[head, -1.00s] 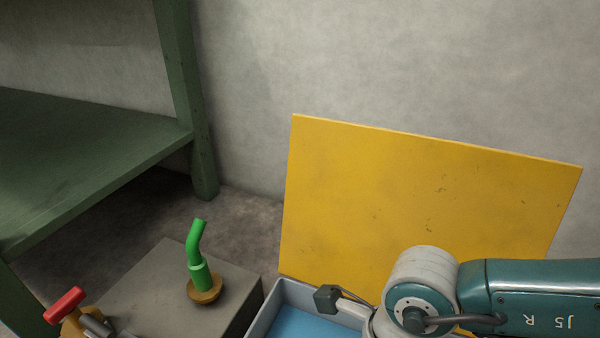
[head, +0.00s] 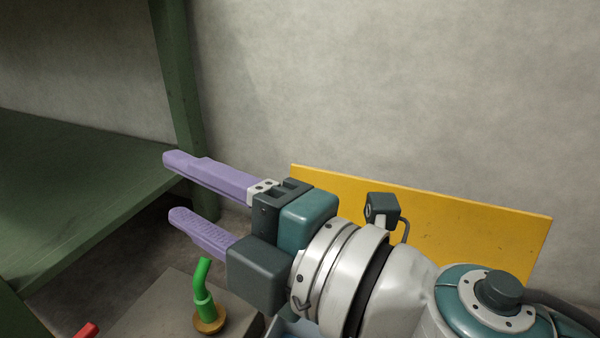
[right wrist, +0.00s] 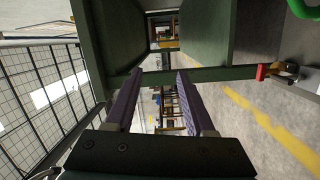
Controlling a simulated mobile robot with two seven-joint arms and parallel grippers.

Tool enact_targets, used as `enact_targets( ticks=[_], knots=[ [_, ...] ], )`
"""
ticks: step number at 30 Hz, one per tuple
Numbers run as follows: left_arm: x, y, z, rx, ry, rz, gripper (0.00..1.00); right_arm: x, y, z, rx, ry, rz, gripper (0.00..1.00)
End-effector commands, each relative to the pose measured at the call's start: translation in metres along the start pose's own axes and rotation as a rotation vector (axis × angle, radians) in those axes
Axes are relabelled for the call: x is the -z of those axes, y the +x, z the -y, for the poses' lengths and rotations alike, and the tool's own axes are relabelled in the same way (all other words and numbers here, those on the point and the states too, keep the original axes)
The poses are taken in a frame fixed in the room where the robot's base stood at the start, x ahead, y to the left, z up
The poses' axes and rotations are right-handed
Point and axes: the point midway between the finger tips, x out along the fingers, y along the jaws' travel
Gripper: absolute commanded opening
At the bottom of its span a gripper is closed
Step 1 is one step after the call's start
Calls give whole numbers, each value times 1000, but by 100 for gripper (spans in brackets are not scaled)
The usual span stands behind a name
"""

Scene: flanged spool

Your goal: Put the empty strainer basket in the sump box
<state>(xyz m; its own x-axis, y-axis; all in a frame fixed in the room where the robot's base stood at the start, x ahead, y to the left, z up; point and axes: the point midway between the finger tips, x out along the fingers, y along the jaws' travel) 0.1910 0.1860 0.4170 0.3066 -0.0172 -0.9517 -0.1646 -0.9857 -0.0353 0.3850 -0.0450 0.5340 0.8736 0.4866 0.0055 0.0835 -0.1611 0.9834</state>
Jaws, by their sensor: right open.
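No strainer basket can be made out in either view. A pale box (head: 290,329) with a blue inside, possibly the sump box, shows only as a sliver at the bottom of the head view, mostly hidden behind my right arm. My right gripper (head: 175,188) is open and empty, its two purple fingers pointing left in front of the green bench frame. The right wrist view also shows the fingers (right wrist: 160,72) apart with nothing between them. My left gripper is not in view.
A green bench (head: 70,190) with a post stands at left. A green bent pipe (head: 203,285) on a brass base rises from a grey block (head: 150,305) below my fingers. A red handle (head: 88,330) shows at the bottom. A yellow panel (head: 480,225) leans against the wall.

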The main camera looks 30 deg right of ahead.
Motion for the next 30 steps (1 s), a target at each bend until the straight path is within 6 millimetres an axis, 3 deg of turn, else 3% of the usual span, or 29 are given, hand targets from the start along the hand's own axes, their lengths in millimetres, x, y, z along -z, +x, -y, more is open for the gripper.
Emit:
enact_targets(
  ticks=[1,3,5,7,9,12,15,19,30],
  knots=[
    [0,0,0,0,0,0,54,-32,-12,-13,-42,169,182,54],
    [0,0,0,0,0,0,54,-79,-40,-12,-52,416,451,54],
    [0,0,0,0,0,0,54,-107,-72,6,-13,621,665,54],
    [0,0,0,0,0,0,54,-119,-114,36,80,840,879,54],
    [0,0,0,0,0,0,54,-112,-153,65,204,1022,1043,54],
    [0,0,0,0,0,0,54,-85,-196,93,387,1205,1187,54],
    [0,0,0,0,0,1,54,-60,-223,105,529,1309,1256,54],
    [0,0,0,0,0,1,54,-44,-237,109,613,1357,1285,54],
    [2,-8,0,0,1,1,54,-42,-237,101,619,1358,1286,54]
  ],
)
